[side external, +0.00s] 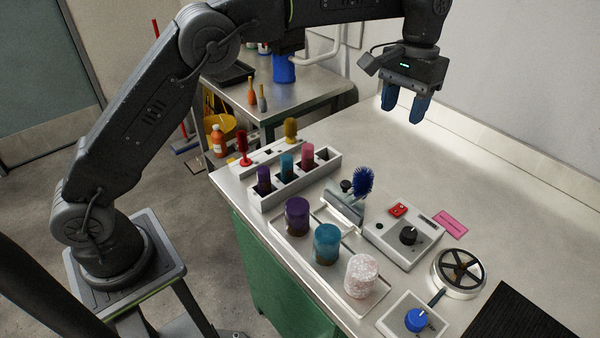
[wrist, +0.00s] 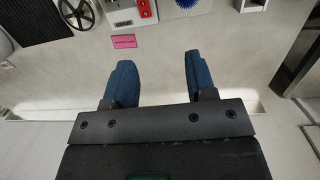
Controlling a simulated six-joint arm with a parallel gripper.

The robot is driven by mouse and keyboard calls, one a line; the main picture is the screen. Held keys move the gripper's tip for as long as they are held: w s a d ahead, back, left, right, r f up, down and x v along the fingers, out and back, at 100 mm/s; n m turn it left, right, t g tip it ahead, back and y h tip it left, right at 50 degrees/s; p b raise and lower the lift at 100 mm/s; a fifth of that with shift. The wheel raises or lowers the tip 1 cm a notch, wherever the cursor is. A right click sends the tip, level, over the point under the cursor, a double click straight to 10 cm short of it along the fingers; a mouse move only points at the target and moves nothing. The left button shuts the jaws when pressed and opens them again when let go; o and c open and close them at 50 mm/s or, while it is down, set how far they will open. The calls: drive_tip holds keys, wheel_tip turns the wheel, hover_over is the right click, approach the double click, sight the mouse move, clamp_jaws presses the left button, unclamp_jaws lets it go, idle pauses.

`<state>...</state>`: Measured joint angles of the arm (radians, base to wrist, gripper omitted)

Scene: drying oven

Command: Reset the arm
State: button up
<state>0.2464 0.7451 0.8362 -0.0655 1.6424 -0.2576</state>
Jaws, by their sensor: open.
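My gripper (side external: 404,105) hangs in the air above the far part of the bench, near the wall, with its blue fingers pointing down. The fingers are apart with nothing between them. In the wrist view my gripper (wrist: 157,85) also shows open and empty, with bare bench surface beyond the fingertips. It touches nothing in either view.
On the bench (side external: 440,165) stand a white rack (side external: 296,186) with coloured vials, a tray (side external: 297,257) with three jars, a blue brush (side external: 363,181), a grey control box (side external: 405,240), a pink label (side external: 450,223) and a round wheel-like device (side external: 459,272). The back of the bench is clear.

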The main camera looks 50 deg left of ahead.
drive_tip(key=s+a+r+t, duration=0.2)
drive_tip(key=s+a+r, duration=0.25)
drive_tip(key=s, duration=0.35)
drive_tip(key=s+a+r+t, duration=0.2)
drive_tip(key=s+a+r, duration=0.25)
drive_tip(key=s, duration=0.25)
drive_tip(key=s+a+f+t, duration=0.1)
drive_tip(key=s+f, duration=0.3)
drive_tip(key=s, duration=0.4)
drive_tip(key=s+a+f+t, duration=0.1)
drive_tip(key=s+a+f, duration=0.3)
drive_tip(key=s, duration=0.4)
drive_tip(key=shift+f+t, duration=0.3)
drive_tip(key=shift+f, duration=0.2)
drive_tip(key=shift+a, duration=0.1)
